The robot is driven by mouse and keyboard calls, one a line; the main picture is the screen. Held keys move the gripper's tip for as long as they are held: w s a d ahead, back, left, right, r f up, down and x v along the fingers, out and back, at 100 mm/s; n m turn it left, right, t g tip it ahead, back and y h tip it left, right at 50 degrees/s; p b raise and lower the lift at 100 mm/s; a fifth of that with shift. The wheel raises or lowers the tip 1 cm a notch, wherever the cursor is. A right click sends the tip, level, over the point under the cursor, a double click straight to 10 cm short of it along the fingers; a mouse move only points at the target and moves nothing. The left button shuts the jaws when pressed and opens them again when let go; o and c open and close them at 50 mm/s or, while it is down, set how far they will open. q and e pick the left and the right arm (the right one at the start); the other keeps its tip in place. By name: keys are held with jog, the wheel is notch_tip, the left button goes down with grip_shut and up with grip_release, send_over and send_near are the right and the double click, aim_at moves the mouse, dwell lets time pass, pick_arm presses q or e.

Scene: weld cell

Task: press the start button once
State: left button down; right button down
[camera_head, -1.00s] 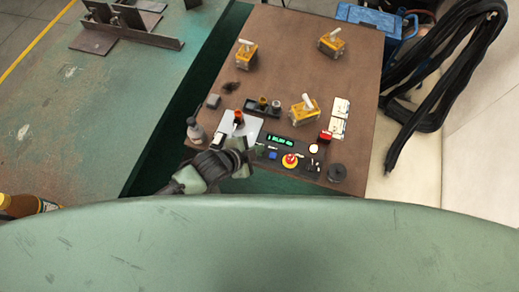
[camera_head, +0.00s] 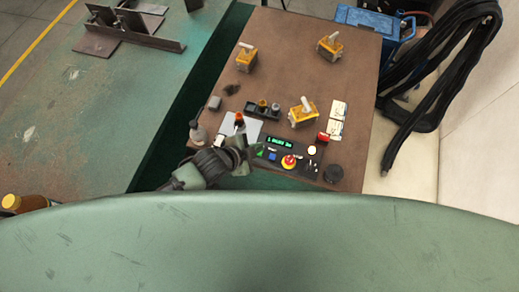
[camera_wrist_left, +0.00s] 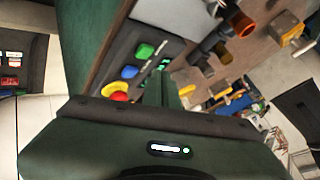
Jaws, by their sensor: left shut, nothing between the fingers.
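The control panel (camera_head: 303,155) lies along the near edge of the brown table. It has a lit green display, a green button (camera_head: 260,153), a blue button (camera_head: 272,154) and a red-and-yellow emergency stop (camera_head: 289,161). No start label is legible. My left gripper (camera_head: 251,150) is shut and empty, close beside the green button; I cannot tell whether it touches. In the left wrist view the green button (camera_wrist_left: 144,51) shows left of the dark gripper fingers (camera_wrist_left: 161,72), with the blue button (camera_wrist_left: 129,72) nearer. My right gripper is not in view.
Yellow clamps (camera_head: 303,111) stand on the brown table (camera_head: 285,65). A dark round knob (camera_head: 333,174) sits at the near right corner. Cables hang at right.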

pick_arm(q)
notch_tip(320, 180, up, 4)
jog(key=shift+f+p, duration=0.15)
jog(key=shift+p, duration=1.1)
